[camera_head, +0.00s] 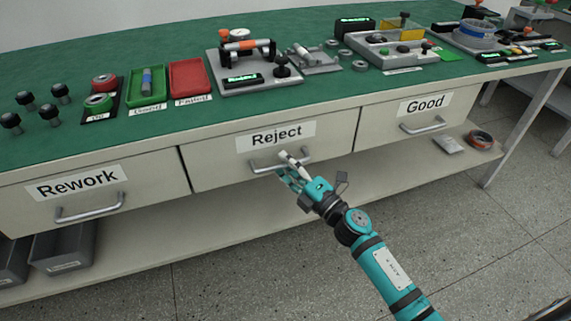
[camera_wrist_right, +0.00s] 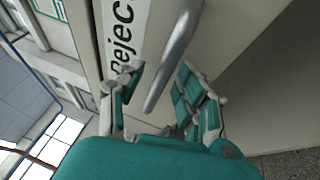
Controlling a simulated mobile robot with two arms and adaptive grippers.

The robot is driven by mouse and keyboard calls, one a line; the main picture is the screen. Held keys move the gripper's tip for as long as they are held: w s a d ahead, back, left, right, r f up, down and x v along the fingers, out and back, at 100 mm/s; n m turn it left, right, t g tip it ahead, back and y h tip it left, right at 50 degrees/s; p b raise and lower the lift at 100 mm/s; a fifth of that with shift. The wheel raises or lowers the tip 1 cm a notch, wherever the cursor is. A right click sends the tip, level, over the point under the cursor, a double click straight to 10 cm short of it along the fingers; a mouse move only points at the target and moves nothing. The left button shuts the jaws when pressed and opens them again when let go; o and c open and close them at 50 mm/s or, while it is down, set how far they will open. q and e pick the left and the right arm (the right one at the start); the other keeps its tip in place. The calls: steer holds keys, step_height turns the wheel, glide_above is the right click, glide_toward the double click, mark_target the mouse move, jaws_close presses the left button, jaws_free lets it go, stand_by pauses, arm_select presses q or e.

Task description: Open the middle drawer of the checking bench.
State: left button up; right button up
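The middle drawer (camera_head: 220,168) of the checking bench carries a "Reject" label and is closed, its front level with its neighbours. Its metal bar handle (camera_head: 300,163) sits below the label. In the right wrist view, the handle (camera_wrist_right: 173,55) runs between the two spread fingers of the gripper (camera_wrist_right: 160,80). The fingers are apart, and I see no clear grip on the bar. My left gripper is not in view.
The "Rework" drawer (camera_head: 140,178) is on the left and the "Good" drawer (camera_head: 390,125) on the right, both closed. The green bench top (camera_head: 180,120) holds trays, knobs and fixtures. A lower shelf (camera_head: 220,225) runs underneath. The floor in front is clear.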

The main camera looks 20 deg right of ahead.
steer(key=shift+w, duration=0.2)
jaws_close()
stand_by(0.4)
